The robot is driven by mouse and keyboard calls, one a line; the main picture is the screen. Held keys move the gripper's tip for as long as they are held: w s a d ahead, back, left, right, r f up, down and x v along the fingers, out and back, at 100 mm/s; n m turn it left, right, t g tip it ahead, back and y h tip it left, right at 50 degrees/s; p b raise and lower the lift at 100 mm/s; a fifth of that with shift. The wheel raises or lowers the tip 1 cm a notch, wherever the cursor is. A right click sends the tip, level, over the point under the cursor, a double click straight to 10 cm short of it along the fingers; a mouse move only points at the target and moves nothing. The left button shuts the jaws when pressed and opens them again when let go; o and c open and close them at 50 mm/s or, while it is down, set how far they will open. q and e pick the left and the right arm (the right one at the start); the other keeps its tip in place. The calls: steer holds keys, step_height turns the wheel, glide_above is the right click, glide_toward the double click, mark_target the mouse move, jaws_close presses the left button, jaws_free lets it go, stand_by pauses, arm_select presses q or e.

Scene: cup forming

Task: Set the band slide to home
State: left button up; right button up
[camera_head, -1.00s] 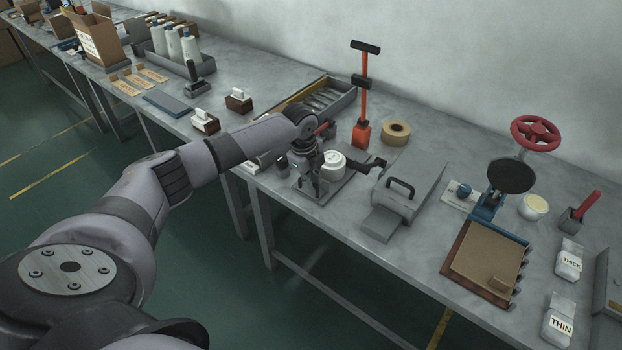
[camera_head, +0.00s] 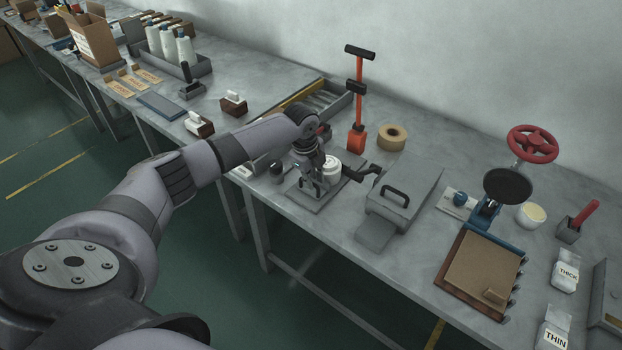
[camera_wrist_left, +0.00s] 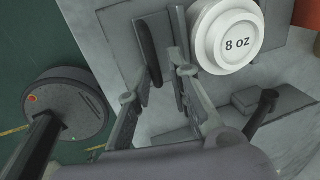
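The cup forming station is a grey base plate (camera_head: 325,200) on the bench with a white round former (camera_head: 332,170) on it. In the left wrist view the former's top reads "8 OZ" (camera_wrist_left: 238,44). A small grey upright plate with a dark oval grip (camera_wrist_left: 148,52) stands beside the former; it may be the band slide, but no label shows. My left gripper (camera_head: 316,189) is low over the base plate, left of the former. In the left wrist view its fingers (camera_wrist_left: 165,72) are apart, around or beside the grip; contact is unclear. My right gripper is out of view.
A black lever (camera_head: 362,172) sticks out right of the former. A grey machine with a handle (camera_head: 398,197) stands further right. An orange post tool (camera_head: 357,135) and a tape roll (camera_head: 392,137) stand behind. A small dark round object (camera_head: 277,170) sits left of the plate.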

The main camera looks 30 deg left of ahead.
arm_select(q)
steer(key=shift+o, duration=1.4)
steer(key=shift+w+d, duration=0.1)
steer(key=shift+d, duration=0.05)
steer(key=v, duration=1.2)
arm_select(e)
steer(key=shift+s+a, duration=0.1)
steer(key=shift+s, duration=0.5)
